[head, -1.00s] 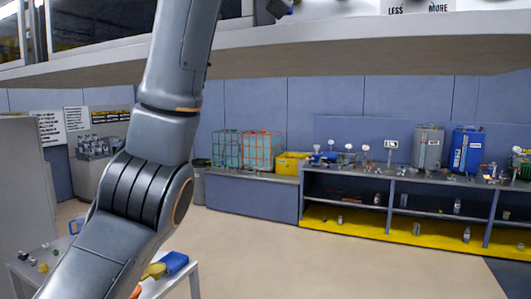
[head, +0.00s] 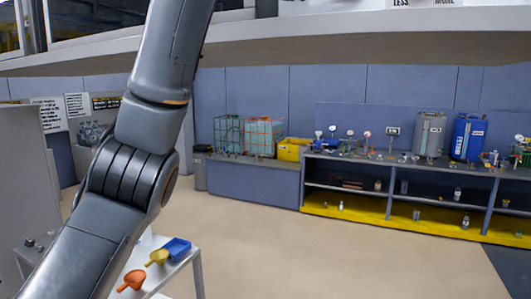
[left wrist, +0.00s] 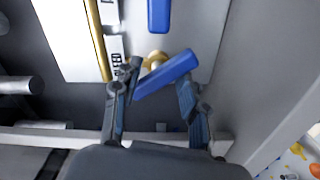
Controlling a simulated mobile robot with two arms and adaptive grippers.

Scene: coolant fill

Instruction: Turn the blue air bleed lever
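A blue lever (left wrist: 166,76) lies slantwise in the left wrist view, its right end higher. A brass-coloured fitting (left wrist: 154,61) shows just behind it, on a pale panel (left wrist: 75,45). A white label (left wrist: 115,55) with dark letters, partly covered, is to its left. My left gripper (left wrist: 160,84) has its fingers spread, with the lever between and across the fingertips. The lever's left end is close to the left finger; I cannot tell whether they touch. In the head view my left arm crosses the left side, its gripper out of frame. My right gripper is not seen.
Another blue handle (left wrist: 158,14) is just above the lever. A yellow bar (left wrist: 98,38) runs left of the label. In the head view, a small table with a blue scoop (head: 176,248) and an orange scoop (head: 131,280) stands low left. Open floor (head: 300,245) lies beyond.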

